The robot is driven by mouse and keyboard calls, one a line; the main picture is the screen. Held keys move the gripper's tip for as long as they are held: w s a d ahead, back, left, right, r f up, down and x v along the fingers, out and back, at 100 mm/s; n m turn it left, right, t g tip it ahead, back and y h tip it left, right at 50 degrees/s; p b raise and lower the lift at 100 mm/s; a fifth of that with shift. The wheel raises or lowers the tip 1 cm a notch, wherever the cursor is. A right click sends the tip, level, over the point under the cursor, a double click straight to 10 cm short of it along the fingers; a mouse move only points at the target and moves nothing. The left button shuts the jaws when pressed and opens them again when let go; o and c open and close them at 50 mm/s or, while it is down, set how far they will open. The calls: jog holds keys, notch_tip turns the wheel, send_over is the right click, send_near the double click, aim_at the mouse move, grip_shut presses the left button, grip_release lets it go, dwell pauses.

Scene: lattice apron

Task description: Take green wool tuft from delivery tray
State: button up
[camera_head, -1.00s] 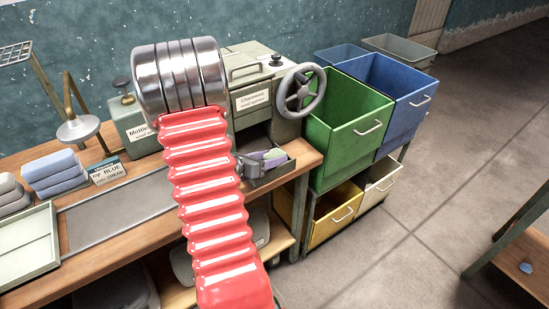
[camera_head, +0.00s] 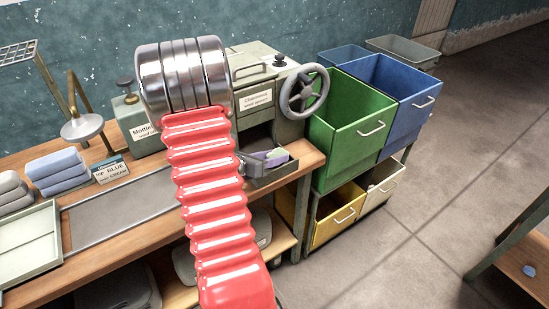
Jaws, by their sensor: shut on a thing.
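The delivery tray (camera_head: 268,175) is a small dark grey tray at the right end of the wooden bench, below the machine labelled "Clearwool". A small green tuft (camera_head: 274,154) shows at the tray beside a purple piece (camera_head: 258,156). My gripper (camera_head: 260,163) is at the tray, at the green and purple wool. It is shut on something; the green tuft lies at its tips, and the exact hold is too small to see. My red ribbed arm hides part of the bench and the tray's left side.
A handwheel (camera_head: 304,92) juts from the machine (camera_head: 256,98). Open green (camera_head: 345,125), blue (camera_head: 402,90), yellow (camera_head: 340,215) and cream (camera_head: 384,190) bins stand to the right. Folded blue cloths (camera_head: 57,172) and a pale tray (camera_head: 28,240) are at left.

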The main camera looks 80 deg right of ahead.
aim_at(273, 155)
notch_tip(273, 155, up, 10)
jog(key=shift+f, duration=0.1)
dwell(0.4)
